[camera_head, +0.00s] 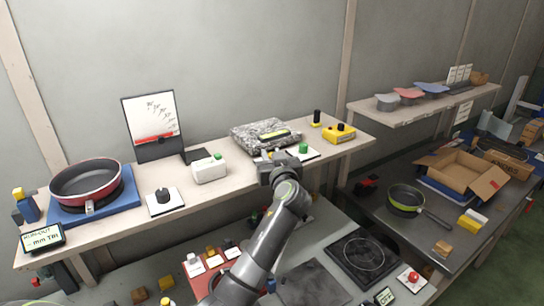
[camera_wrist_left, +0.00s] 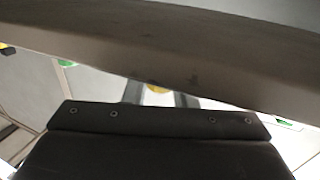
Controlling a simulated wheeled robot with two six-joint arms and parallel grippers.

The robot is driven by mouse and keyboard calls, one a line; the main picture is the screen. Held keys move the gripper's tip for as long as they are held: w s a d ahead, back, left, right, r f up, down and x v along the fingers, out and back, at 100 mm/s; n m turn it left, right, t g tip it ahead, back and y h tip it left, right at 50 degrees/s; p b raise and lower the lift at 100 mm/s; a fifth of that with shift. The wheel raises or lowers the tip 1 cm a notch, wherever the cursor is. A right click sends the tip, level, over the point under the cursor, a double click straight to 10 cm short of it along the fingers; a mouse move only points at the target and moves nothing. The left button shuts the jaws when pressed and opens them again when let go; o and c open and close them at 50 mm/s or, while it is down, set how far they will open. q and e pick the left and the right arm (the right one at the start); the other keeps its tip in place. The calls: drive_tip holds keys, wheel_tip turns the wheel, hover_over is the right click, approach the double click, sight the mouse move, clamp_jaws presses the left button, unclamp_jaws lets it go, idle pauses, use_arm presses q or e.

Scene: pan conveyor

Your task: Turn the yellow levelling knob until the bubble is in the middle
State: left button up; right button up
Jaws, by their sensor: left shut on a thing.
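A speckled grey stone plate (camera_head: 252,131) lies on the upper shelf, with a yellow-green level vial (camera_head: 275,135) on top. The bubble is too small to make out. My left gripper (camera_head: 272,157) is at the front edge of the plate, its arm reaching up from below. It hides most of what is there. In the left wrist view, a bit of the yellow levelling knob (camera_wrist_left: 156,89) shows between the two fingers, which are shut on it. The shelf edge covers the upper part of that view. My right gripper is in neither view.
Left of my gripper are a white box with a green button (camera_head: 210,170), a black knob on a white plate (camera_head: 164,201) and a red pan (camera_head: 86,185). Right are a green button (camera_head: 303,148) and a yellow box (camera_head: 339,133). The shelf's front edge (camera_wrist_left: 170,56) is close to my wrist.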

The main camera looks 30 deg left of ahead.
use_arm(q)
drive_tip(key=shift+r+m+t+h, duration=0.1)
drive_tip(key=shift+m+t+h, duration=0.5)
drive_tip(key=shift+m+h, duration=0.1)
drive_tip(key=o, duration=1)
drive_tip(key=shift+c, duration=0.2)
